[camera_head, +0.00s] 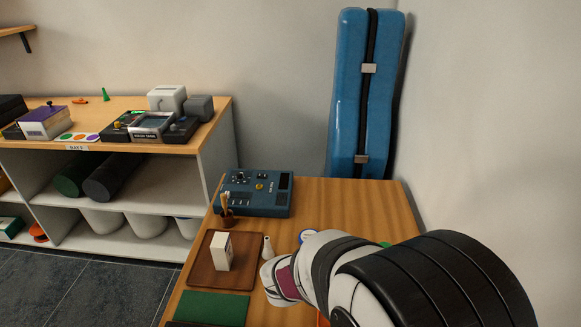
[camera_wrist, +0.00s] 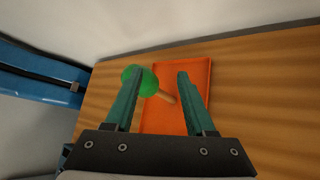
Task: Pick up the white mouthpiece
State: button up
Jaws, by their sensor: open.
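A small white tapered piece (camera_head: 267,247), which looks like the white mouthpiece, stands on the wooden table just right of the brown tray in the head view. It is close to the left side of my arm. I do not see it in the wrist view. My gripper (camera_wrist: 158,73) is open and empty, with two green fingers apart over an orange tray. A green round-headed object (camera_wrist: 146,84) with a wooden handle lies by the left finger, its handle end reaching onto the tray. In the head view my arm hides the gripper's fingers.
The brown tray (camera_head: 203,278) holds a white box (camera_head: 222,252). A blue device (camera_head: 257,194) and a small brown cup (camera_head: 227,218) stand behind it. A green mat (camera_head: 212,308) lies in front. The orange tray (camera_wrist: 165,127) is under my gripper. A blue case (camera_head: 350,100) stands against the wall.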

jog(key=w+a+f+n+t+y, duration=0.2)
jog(key=w+a+f+n+t, duration=0.25)
jog(key=w+a+n, duration=0.35)
jog(key=n+t+y, duration=0.3)
jog(key=n+y, duration=0.4)
jog(key=n, duration=0.4)
send_near(267, 244)
jog(key=shift+n, duration=0.3)
jog(key=x, duration=0.8)
jog(key=shift+d+f, duration=0.1)
jog(key=x, duration=0.6)
jog(key=shift+f, duration=0.3)
jog(key=shift+s, duration=0.1)
grip_shut()
